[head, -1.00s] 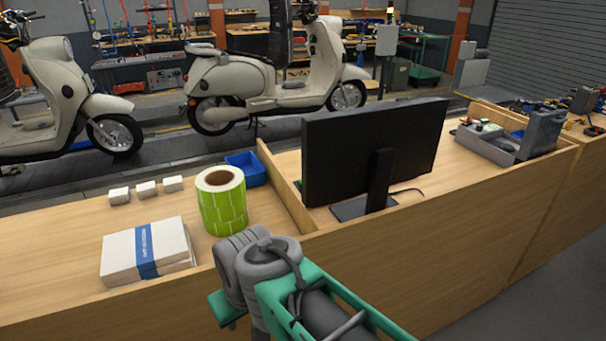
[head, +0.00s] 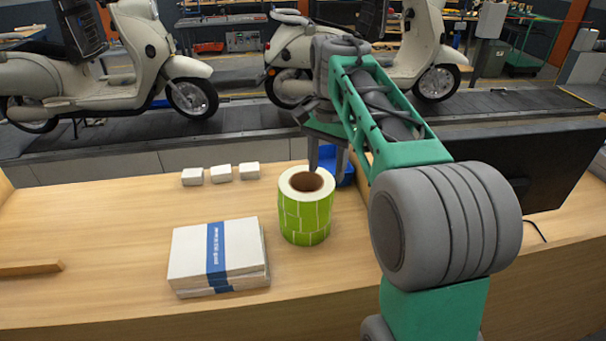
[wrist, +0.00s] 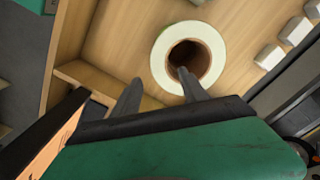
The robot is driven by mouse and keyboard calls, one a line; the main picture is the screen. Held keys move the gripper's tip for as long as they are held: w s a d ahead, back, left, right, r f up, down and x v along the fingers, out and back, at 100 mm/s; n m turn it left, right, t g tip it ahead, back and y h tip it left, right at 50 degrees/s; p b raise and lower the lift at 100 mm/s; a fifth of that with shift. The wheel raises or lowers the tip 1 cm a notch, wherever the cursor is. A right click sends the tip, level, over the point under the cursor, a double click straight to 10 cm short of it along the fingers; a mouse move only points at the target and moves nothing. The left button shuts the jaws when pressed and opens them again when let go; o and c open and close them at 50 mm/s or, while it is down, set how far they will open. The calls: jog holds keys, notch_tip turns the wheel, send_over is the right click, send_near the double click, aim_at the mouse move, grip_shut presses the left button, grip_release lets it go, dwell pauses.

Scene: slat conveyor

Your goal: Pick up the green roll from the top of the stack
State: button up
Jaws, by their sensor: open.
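The green roll (head: 306,185) is the upper part of a stack of green label rolls with a pale top face and a brown core. The stack stands upright on the wooden counter, right of a paper pack. In the wrist view the roll (wrist: 160,62) shows from above as a pale ring around the dark core hole. My gripper (head: 327,160) is open and empty, pointing down above and just behind the stack in the head view. In the wrist view one fingertip (wrist: 189,78) overlaps the ring's near edge; the other is left of it. I cannot tell any contact.
A paper pack with a blue band (head: 245,256) lies left of the stack. Several small white boxes (head: 221,173) stand behind it. A blue bin (head: 342,166) is behind the stack, partly hidden by my arm. A monitor (head: 555,165) stands at right.

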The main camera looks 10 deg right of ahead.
aim_at(324, 190)
jog(key=shift+w+f, duration=0.2)
jog(key=shift+w, duration=0.15)
jog(key=f, duration=0.4)
jog(key=f+p, duration=0.1)
jog(key=f, duration=0.2)
jog(key=shift+s+a, duration=0.1)
jog(key=shift+s, duration=0.3)
jog(key=shift+c, duration=0.4)
grip_shut()
